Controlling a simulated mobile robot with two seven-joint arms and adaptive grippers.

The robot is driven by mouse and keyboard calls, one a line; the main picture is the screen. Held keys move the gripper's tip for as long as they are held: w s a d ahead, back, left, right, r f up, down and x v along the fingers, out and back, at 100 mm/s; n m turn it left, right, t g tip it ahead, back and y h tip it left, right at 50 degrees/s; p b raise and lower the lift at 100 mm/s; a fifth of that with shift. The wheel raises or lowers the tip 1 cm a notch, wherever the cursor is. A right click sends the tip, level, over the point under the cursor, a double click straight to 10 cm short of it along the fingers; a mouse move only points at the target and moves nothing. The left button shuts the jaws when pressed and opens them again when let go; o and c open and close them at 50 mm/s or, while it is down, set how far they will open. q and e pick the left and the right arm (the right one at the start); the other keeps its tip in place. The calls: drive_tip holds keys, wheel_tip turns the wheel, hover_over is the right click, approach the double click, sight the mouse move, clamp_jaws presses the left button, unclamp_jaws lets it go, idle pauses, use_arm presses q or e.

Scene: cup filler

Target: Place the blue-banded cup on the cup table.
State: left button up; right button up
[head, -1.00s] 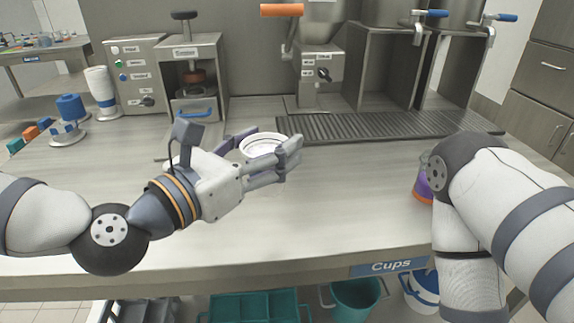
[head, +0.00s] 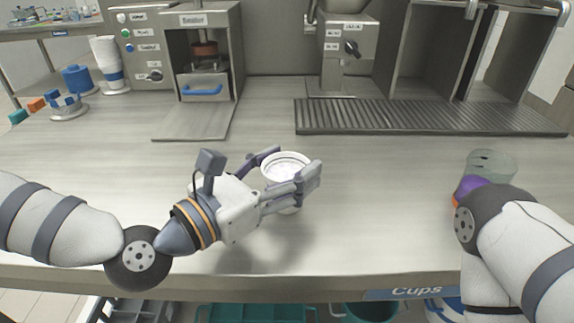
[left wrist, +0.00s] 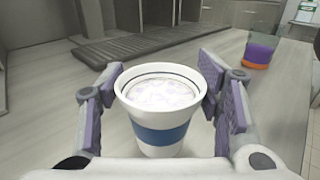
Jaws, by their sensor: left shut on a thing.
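The blue-banded cup (left wrist: 163,130) is white, upright and filled with something pale to near its rim. In the head view the cup (head: 284,167) shows mostly its rim and top; its band is hidden by my fingers. My left gripper (head: 289,176) is shut around the cup's sides; both purple-padded fingers flank it in the left wrist view. The cup is over the cup table (head: 370,240), whose front edge carries a "Cups" sign (head: 416,291). Whether its base touches the table is hidden. My right arm is at the right, but its gripper does not show.
A clear container with purple and orange parts (head: 488,168) stands at the right, near my right arm. A ribbed drain tray (head: 420,117) and machines line the back. The middle is clear.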

sight(267, 177)
use_arm(q)
drive_tip(key=o, duration=1.5)
drive_tip(key=shift+c, duration=0.2)
drive_tip(key=shift+o, duration=0.3)
drive_tip(key=shift+s, duration=0.1)
use_arm(e)
drive_tip(key=shift+s, duration=0.1)
use_arm(q)
drive_tip(key=shift+s+a+r, duration=0.1)
drive_tip(key=shift+a+r, duration=0.05)
drive_tip(key=shift+r, duration=0.05)
drive_tip(key=v, duration=0.7)
drive_tip(key=p+v, duration=0.1)
drive_tip(key=v, duration=0.1)
drive_tip(key=r+p+v, duration=0.1)
drive_tip(key=v, duration=0.1)
drive_tip(key=shift+s+a+f, duration=0.1)
drive_tip(key=shift+s+f, duration=0.1)
drive_tip(key=shift+f, duration=0.3)
use_arm(e)
drive_tip(key=w+r+t, duration=0.1)
drive_tip(key=w+r, duration=0.1)
drive_tip(key=shift+w+r, duration=0.35)
